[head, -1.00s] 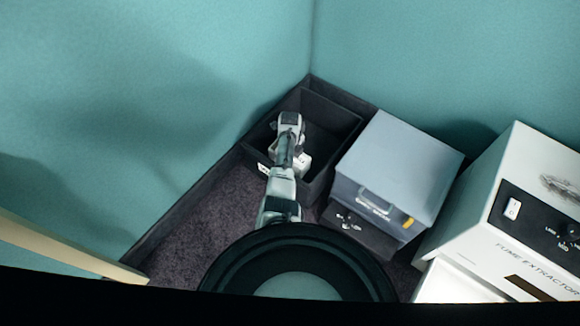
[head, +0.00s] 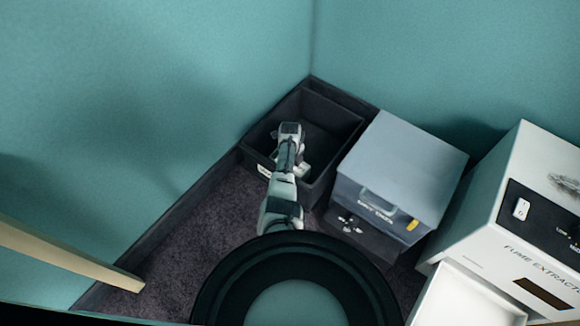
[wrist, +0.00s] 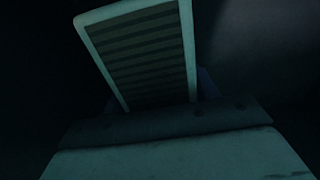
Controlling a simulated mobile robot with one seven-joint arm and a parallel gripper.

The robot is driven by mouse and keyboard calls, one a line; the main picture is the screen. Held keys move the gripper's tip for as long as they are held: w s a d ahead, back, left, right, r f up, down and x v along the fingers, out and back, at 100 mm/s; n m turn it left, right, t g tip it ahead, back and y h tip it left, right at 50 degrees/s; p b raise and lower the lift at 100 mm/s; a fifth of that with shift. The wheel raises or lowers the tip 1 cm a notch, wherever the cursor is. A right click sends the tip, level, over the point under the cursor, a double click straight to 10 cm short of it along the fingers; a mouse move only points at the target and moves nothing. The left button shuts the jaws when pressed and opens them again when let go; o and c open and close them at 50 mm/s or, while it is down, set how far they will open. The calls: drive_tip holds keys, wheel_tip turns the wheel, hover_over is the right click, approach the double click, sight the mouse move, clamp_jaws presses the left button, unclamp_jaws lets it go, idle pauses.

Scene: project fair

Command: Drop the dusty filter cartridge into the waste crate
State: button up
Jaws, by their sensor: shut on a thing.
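The waste crate (head: 335,119) is a dark, open box with a small white label, standing on the floor in the corner in the head view. My gripper (wrist: 160,112) is shut on the filter cartridge (wrist: 145,52), a pale-framed block with dark pleats, which juts tilted from the jaws in the wrist view. In the head view my arm reaches over the crate's opening. A pale bit of the cartridge (head: 304,169) shows beside my wrist, within the crate's outline. My fingertips are hidden there by the arm, and I cannot tell its height above the crate floor.
A grey-blue lidded box (head: 405,165) with a handle stands close right of the crate. A white fume extractor (head: 530,215) is farther right. Teal walls meet behind the crate. A pale wooden bar (head: 75,258) is at lower left. Dark carpet (head: 185,235) is clear left of my arm.

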drive_tip(key=o, duration=1.1)
drive_tip(key=shift+c, duration=0.2)
wheel_tip(320, 180, up, 13)
drive_tip(key=p, duration=0.6)
drive_tip(key=shift+p, duration=0.3)
drive_tip(key=shift+r, duration=0.2)
